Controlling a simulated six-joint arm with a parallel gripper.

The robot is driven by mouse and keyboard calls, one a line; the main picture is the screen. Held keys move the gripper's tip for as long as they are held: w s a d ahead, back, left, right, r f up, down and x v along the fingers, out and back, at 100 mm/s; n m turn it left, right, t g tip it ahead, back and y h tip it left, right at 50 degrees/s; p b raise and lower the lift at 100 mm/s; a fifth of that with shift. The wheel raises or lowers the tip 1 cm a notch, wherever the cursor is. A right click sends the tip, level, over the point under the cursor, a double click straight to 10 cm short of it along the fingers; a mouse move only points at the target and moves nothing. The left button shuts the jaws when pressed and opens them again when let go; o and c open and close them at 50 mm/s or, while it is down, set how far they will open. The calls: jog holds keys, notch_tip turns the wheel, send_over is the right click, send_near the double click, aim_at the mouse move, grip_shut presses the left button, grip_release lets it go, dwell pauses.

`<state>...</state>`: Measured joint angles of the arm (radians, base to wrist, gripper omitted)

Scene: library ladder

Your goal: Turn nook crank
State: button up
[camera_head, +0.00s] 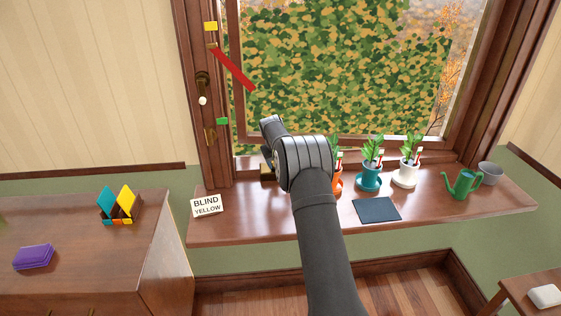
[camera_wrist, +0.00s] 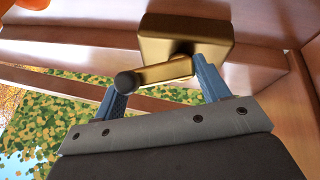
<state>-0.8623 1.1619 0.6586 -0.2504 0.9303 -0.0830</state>
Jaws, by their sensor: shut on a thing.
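The brass crank (camera_wrist: 165,71) fills the upper middle of the wrist view, with a square brass base (camera_wrist: 186,42) and a dark round knob (camera_wrist: 127,81) on its left end. My gripper (camera_wrist: 163,76) has its blue fingers on either side of the crank, the left one by the knob and the right one by the base end. It is shut on the crank. In the head view only a bit of brass (camera_head: 266,171) shows at the window's lower left corner, beside my wrist, which hides the fingers.
A card (camera_head: 206,206) reading "BLIND YELLOW" stands on the sill (camera_head: 300,222). A yellow marker (camera_head: 210,26), a red pointer (camera_head: 234,70) and a green marker (camera_head: 222,121) are at the window's left frame. Potted plants (camera_head: 372,176) stand close right of my wrist. A watering can (camera_head: 461,185) is farther right.

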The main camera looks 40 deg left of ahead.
jog(key=n, duration=0.1)
jog(key=n+t, duration=0.1)
jog(key=a+n+t+h, duration=0.1)
jog(key=shift+s+r+n, duration=0.2)
jog(key=shift+s+n, duration=0.05)
jog(key=shift+n, duration=0.15)
jog(key=n+t, duration=0.2)
jog(key=n, duration=0.2)
jog(key=shift+s+a+r+n+t, duration=0.1)
jog(key=shift+s+a+n+t, duration=0.2)
jog(key=shift+a+t, duration=0.1)
jog(key=n, duration=0.1)
jog(key=n+t, duration=0.1)
jog(key=n, duration=0.1)
jog(key=n+t+y, duration=0.1)
jog(key=shift+s+a, duration=0.25)
jog(key=shift+s, duration=0.15)
jog(key=n, duration=0.1)
jog(key=n+t+y, duration=0.1)
jog(key=n, duration=0.1)
jog(key=n+y, duration=0.1)
jog(key=n, duration=0.1)
jog(key=shift+s+a+f+t, duration=0.15)
jog(key=shift+s+f+t, duration=0.15)
jog(key=shift+s, duration=0.05)
jog(key=shift+n, duration=0.4)
jog(key=o, duration=1)
jog(key=shift+c, duration=0.2)
jog(key=shift+s, duration=0.15)
